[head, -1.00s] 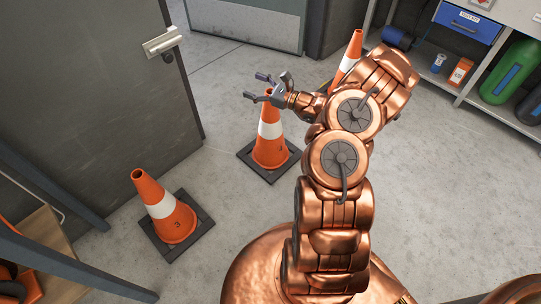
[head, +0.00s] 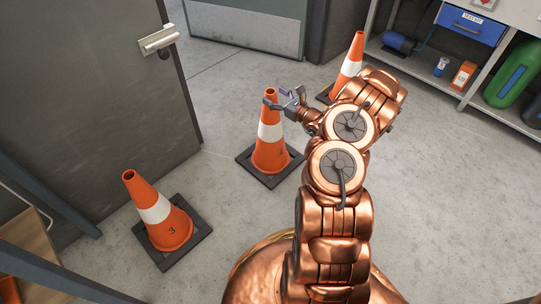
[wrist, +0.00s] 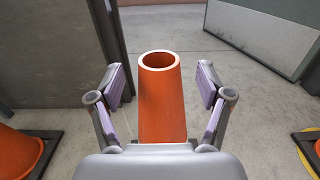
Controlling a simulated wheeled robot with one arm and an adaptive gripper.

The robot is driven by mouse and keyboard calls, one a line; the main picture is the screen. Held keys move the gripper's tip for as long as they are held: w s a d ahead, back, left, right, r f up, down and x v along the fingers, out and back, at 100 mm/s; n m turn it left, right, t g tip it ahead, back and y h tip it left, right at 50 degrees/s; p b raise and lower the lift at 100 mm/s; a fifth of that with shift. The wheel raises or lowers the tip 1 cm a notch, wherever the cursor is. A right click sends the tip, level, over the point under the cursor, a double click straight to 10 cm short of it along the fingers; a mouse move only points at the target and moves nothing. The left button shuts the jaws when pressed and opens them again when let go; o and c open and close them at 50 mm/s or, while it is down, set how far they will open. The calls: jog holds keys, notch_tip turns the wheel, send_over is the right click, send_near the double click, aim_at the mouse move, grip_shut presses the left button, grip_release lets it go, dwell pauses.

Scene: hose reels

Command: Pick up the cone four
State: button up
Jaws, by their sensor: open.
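An orange traffic cone with a white band (head: 270,133) stands upright on a dark square base in the middle of the head view. Its number is too small to read surely. My gripper (head: 279,98) is open at its top, one finger on either side. In the wrist view, the hollow cone top (wrist: 160,100) stands between the spread fingers (wrist: 160,80), with gaps on both sides. Another cone (head: 155,208), marked 3, stands at the lower left. A third cone (head: 348,68) stands behind my arm, its lower part partly hidden. I cannot read which cone is four.
A grey door (head: 100,110) with a lever handle stands at the left. A shelf unit (head: 440,82) with a blue drawer, a green cylinder (head: 512,75) and small containers is at the upper right. The concrete floor (head: 440,200) at the right is clear.

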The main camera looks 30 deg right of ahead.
jog(key=shift+x, duration=1.25)
jog(key=shift+c, duration=0.2)
grip_shut()
